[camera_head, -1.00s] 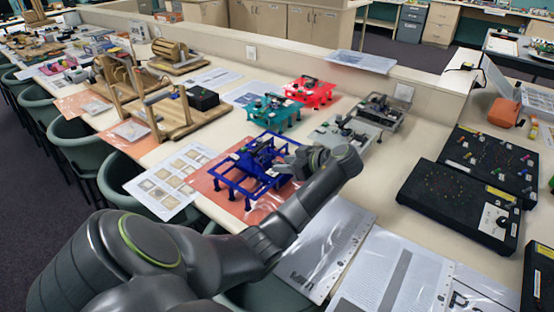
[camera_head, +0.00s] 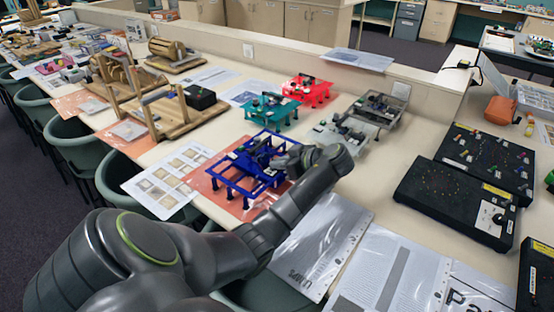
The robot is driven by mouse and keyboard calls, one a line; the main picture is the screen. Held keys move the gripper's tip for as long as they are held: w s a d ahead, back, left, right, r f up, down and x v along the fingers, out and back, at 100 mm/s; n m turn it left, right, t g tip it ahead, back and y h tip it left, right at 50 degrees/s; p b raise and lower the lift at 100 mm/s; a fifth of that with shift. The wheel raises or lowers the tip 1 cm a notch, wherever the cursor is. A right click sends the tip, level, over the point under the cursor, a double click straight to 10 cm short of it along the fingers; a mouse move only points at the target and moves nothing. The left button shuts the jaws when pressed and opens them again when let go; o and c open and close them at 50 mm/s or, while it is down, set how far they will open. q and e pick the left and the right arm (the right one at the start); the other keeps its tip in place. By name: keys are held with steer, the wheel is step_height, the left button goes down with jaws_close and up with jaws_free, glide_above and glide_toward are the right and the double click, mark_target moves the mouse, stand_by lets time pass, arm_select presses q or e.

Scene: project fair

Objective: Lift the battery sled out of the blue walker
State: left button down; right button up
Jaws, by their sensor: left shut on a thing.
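The blue walker (camera_head: 236,183) is an open blue frame on legs, standing on an orange sheet (camera_head: 212,191) on the long table. My left gripper (camera_head: 284,161) reaches over the walker's right side from the lower right, with its wrist to the right of the frame. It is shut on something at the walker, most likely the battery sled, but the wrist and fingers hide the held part. I cannot tell whether the held part is clear of the frame. My right gripper is not in view.
A teal walker (camera_head: 272,112), a red walker (camera_head: 310,91) and grey walkers (camera_head: 378,112) stand behind. Black boxes (camera_head: 455,203) lie to the right. Wooden machines (camera_head: 170,115) stand to the left.

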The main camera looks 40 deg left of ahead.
arm_select(q)
step_height(320, 180, up, 5)
steer(key=shift+r+b, duration=0.2)
steer(key=shift+b, duration=0.45)
steer(key=shift+r+p, duration=2.35)
steer(key=shift+p, duration=0.15)
